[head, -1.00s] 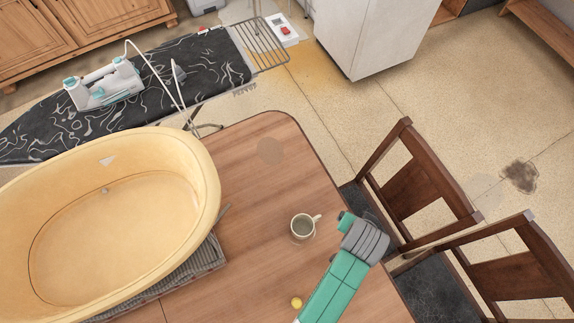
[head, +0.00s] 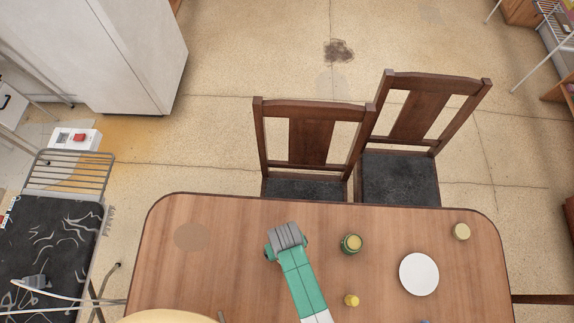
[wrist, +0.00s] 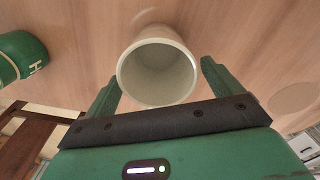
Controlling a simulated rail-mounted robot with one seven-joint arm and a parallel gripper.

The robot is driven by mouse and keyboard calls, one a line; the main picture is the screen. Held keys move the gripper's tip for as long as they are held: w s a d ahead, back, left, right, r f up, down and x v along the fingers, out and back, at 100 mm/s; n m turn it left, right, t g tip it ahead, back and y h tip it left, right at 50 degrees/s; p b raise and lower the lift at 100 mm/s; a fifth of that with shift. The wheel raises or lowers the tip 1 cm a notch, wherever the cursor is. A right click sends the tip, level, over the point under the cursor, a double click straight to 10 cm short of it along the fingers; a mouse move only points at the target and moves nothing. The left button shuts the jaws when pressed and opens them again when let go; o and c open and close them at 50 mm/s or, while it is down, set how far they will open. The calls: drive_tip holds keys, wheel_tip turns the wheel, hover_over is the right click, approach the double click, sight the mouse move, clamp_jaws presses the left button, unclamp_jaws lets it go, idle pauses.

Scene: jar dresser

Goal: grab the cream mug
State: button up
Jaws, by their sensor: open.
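The cream mug (wrist: 157,72) shows in the wrist view with its round mouth facing the camera. It stands between the two green fingers of my gripper (wrist: 160,75), with a gap visible at the right finger. My gripper is open. I cannot tell whether the left finger touches the mug. The mug's handle does not show. In the head view my arm and the grey end of my gripper (head: 286,237) reach over the wooden table (head: 215,270), and the mug is hidden from that view.
A green jar (head: 351,243) with a yellowish lid stands right of my gripper; it also shows in the wrist view (wrist: 20,55). A small yellow item (head: 351,300), a white plate (head: 419,274) and another jar (head: 461,232) lie farther right. Two chairs (head: 310,140) stand behind the table.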

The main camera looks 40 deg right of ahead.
wheel_tip(320, 180, down, 3)
drive_tip(key=shift+f, duration=0.1)
drive_tip(key=c, duration=1.2)
drive_tip(key=shift+r, duration=0.55)
drive_tip(key=shift+c, duration=0.2)
drive_tip(key=r, duration=0.2)
drive_tip(key=shift+s+d+r, duration=0.25)
drive_tip(key=shift+s+r, duration=0.1)
drive_tip(key=shift+s, duration=0.05)
drive_tip(key=s+d, duration=0.3)
drive_tip(key=s, duration=0.1)
drive_tip(key=s+d+r, duration=0.1)
drive_tip(key=s+d, duration=0.1)
drive_tip(key=s, duration=0.2)
drive_tip(key=s+d, duration=0.3)
drive_tip(key=s, duration=0.1)
drive_tip(key=shift+s+d+r, duration=0.1)
drive_tip(key=shift+d+r, duration=0.05)
drive_tip(key=shift+d, duration=0.2)
